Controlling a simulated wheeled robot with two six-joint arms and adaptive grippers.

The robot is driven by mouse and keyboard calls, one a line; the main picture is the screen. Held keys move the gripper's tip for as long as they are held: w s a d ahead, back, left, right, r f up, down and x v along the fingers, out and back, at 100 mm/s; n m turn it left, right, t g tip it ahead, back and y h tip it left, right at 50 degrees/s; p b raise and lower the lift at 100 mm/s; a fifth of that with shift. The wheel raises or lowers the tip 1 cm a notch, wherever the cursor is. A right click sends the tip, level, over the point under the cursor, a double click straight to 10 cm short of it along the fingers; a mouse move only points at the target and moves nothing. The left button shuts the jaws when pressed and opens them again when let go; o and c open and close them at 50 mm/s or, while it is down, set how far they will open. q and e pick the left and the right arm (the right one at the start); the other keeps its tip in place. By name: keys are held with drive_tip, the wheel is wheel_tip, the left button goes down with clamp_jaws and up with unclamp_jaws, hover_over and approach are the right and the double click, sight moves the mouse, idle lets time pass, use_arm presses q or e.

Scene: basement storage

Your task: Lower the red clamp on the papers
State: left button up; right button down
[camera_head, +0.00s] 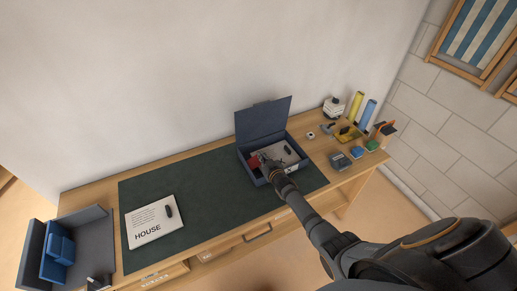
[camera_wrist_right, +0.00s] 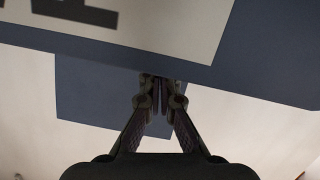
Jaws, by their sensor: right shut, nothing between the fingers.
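The red clamp (camera_head: 254,162) shows as a small red patch inside the open dark blue box (camera_head: 249,176) on the desk. Pale papers (camera_head: 284,148) lie in the box, with a small dark object on them. In the right wrist view the fingers (camera_wrist_right: 160,85) are together and empty, close to a dark blue panel (camera_wrist_right: 262,50) with a white label. My left gripper is not in view.
The box lid (camera_head: 263,119) stands open at the back. A white HOUSE sheet (camera_head: 153,235) lies on the green mat (camera_head: 215,185). A grey-blue box (camera_head: 95,243) stands at the left end. Several small items, including a yellow roll (camera_head: 355,107), crowd the right end. The mat's middle is clear.

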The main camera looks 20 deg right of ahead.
drive_tip(key=shift+d+f, duration=0.15)
drive_tip(key=shift+f, duration=0.3)
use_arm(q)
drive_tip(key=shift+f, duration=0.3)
use_arm(e)
drive_tip(key=shift+r, duration=0.15)
use_arm(q)
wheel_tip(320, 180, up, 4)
drive_tip(key=p, duration=0.4)
use_arm(e)
wheel_tip(320, 180, up, 4)
drive_tip(key=shift+w+r, duration=0.15)
drive_tip(key=shift+r, duration=0.1)
drive_tip(key=v, duration=0.5)
drive_tip(key=f+v, duration=0.1)
drive_tip(key=v, duration=0.2)
drive_tip(key=shift+d+b, duration=0.2)
drive_tip(key=shift+b, duration=0.15)
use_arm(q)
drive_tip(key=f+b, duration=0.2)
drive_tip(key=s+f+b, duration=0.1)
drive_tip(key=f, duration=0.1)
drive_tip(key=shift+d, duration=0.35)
use_arm(e)
drive_tip(key=shift+v, duration=1.25)
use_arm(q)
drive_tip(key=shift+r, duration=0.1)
use_arm(e)
drive_tip(key=shift+r, duration=0.1)
